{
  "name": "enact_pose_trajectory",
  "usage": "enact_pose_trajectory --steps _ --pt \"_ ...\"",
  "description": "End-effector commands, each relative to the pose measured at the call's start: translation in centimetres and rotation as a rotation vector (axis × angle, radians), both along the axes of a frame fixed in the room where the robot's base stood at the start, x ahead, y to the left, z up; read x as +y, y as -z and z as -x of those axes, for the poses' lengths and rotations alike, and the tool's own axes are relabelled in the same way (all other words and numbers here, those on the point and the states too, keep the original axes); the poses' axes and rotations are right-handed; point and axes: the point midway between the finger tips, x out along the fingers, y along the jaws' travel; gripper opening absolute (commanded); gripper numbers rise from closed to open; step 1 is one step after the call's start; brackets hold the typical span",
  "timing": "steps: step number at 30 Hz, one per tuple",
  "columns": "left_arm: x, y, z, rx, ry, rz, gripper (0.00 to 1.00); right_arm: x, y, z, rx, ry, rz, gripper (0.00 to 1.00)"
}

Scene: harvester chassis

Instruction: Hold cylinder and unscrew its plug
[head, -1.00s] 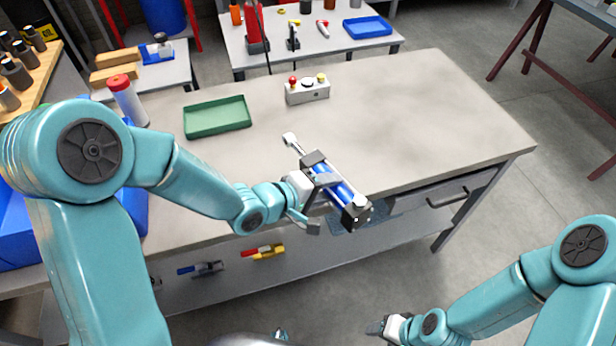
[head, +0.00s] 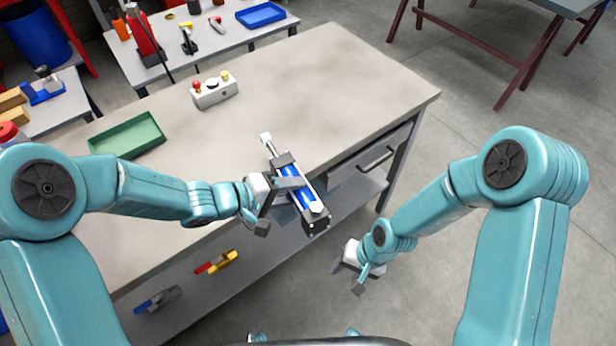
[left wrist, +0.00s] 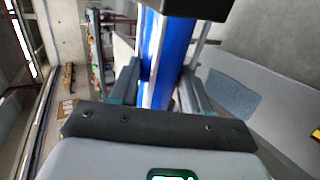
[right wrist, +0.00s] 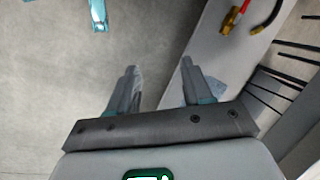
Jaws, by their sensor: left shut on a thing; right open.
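The cylinder (head: 297,184) has a blue barrel, dark end blocks and a silver rod with an eye at its far end. A pale round plug (head: 316,207) shows at its near end. My left gripper (head: 283,198) is shut on the barrel and holds it tilted at the front edge of the bench. In the left wrist view the blue barrel (left wrist: 172,55) stands between the fingers. My right gripper (head: 352,279) is open and empty, over the floor to the lower right of the cylinder. Its two fingers show apart in the right wrist view (right wrist: 158,90).
The workbench (head: 300,75) carries a green tray (head: 127,135) and a control box (head: 214,92) with buttons. A lower shelf (head: 255,262) holds red-yellow and blue-grey tools. A drawer handle (head: 377,158) juts from the bench front.

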Motion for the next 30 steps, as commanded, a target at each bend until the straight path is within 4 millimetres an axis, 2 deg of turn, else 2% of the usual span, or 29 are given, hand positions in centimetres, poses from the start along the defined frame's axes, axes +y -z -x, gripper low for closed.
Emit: enact_pose_trajectory --steps 1,3,5,9,12,16,21,24,27,30 --pt "0.0 -0.4 -0.2 -0.008 0.000 0.006 0.00 -0.1 -2.0 -2.3 0.005 0.036 0.025 0.50" --pt "0.0 -0.4 -0.2 -0.008 -0.001 0.006 0.00 -0.6 -4.7 -4.7 0.039 0.106 0.081 0.50" --pt "0.0 -0.4 -0.2 -0.008 -0.001 0.006 0.00 -1.2 -7.4 -6.6 0.056 0.175 0.140 0.50" --pt "0.0 -0.4 -0.2 -0.009 -0.001 0.007 0.00 -1.9 -14.4 -9.7 0.060 0.328 0.272 0.50" --pt "0.0 -0.4 -0.2 -0.009 -0.002 0.007 0.00 -0.5 -19.5 -10.6 0.042 0.382 0.331 0.50" --pt "0.0 -0.4 -0.2 -0.009 -0.002 0.007 0.00 3.1 -24.5 -9.8 0.029 0.348 0.350 0.50" --pt "0.0 -0.4 -0.2 -0.009 -0.002 0.007 0.00 6.6 -28.3 -8.1 0.024 0.272 0.346 0.50" --pt "0.0 -0.4 -0.2 -0.009 -0.002 0.007 0.00 7.6 -29.4 -7.5 0.025 0.248 0.343 0.50" --pt "0.0 -0.4 -0.2 -0.009 -0.002 0.007 0.00 7.9 -29.4 -7.2 0.027 0.237 0.344 0.50" --pt "0.0 -0.4 -0.2 -0.009 -0.002 0.007 0.00 7.9 -28.3 -7.1 0.030 0.234 0.346 0.50"
